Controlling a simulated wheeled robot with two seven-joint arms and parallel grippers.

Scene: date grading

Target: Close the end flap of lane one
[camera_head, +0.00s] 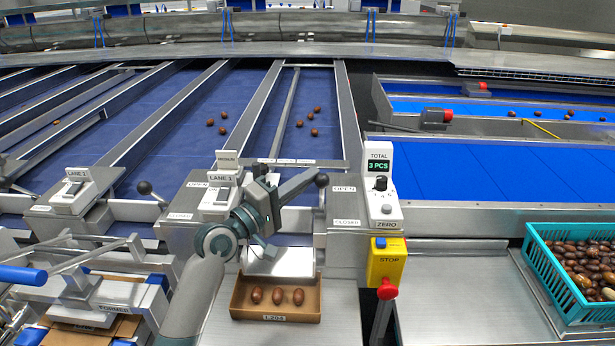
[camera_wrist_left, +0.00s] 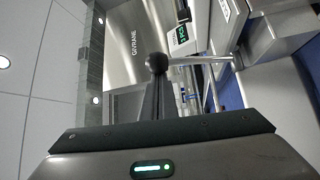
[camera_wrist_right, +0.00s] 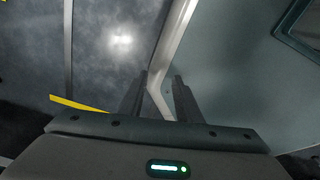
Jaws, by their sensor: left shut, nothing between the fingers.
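The lane one end lever has a black ball knob (camera_head: 322,180), high beside the OPEN label (camera_head: 344,189) and above the CLOSED label (camera_head: 346,222). My left gripper (camera_head: 312,177) is shut and empty, reaching right with its tips at or very near the knob; contact is unclear. The knob also shows straight ahead of the fingers in the left wrist view (camera_wrist_left: 156,62). A pale sloping plate (camera_head: 280,262) at the lane's end leads toward a cardboard box (camera_head: 276,314); my arm partly hides this area. My right gripper (camera_wrist_right: 157,80) is open and empty, outside the head view.
The box holds three dates. Several dates (camera_head: 314,132) lie on lane one's blue belt. A counter reading 3 PCS (camera_head: 380,167) and a yellow stop box (camera_head: 387,262) stand right of the lever. A teal crate of dates (camera_head: 535,262) is far right.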

